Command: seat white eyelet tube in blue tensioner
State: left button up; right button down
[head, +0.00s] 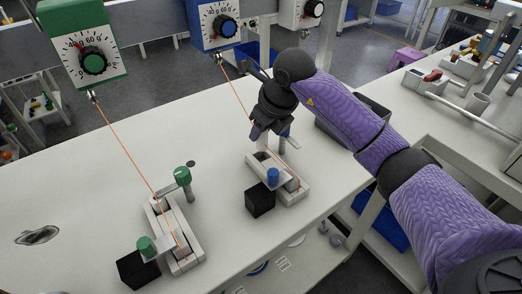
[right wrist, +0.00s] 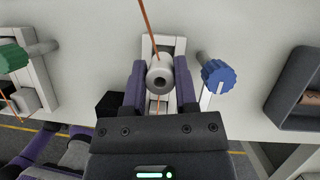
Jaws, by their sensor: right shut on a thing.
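My right gripper (head: 257,134) is over the table, with its fingers pointing down at the blue-knobbed fixture (head: 294,195). In the right wrist view, the gripper (right wrist: 160,88) is shut on the white eyelet tube (right wrist: 160,66), whose round end and dark hole face the camera. The tube is over the pale fixture frame (right wrist: 178,45); I cannot tell whether it touches it. The blue tensioner (head: 206,41), a box with a dial and blue knob, is at the top of the head view. An orange thread (head: 237,92) runs from it down to the fixture. The left gripper is not in view.
The green tensioner (head: 70,45) is at the upper left, its thread running to a green-knobbed fixture (head: 166,220). A black block (head: 260,200) sits beside the blue-knobbed fixture. In the right wrist view, a blue knob (right wrist: 218,76) stands right of the fingers. The table's left is mostly clear.

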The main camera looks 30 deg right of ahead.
aim_at(262, 146)
notch_tip(262, 146, down, 5)
jog(key=shift+r+b, duration=0.2)
jog(key=shift+b, duration=0.35)
jog(key=shift+f, duration=0.2)
jog(key=shift+c, duration=1.9)
grip_release()
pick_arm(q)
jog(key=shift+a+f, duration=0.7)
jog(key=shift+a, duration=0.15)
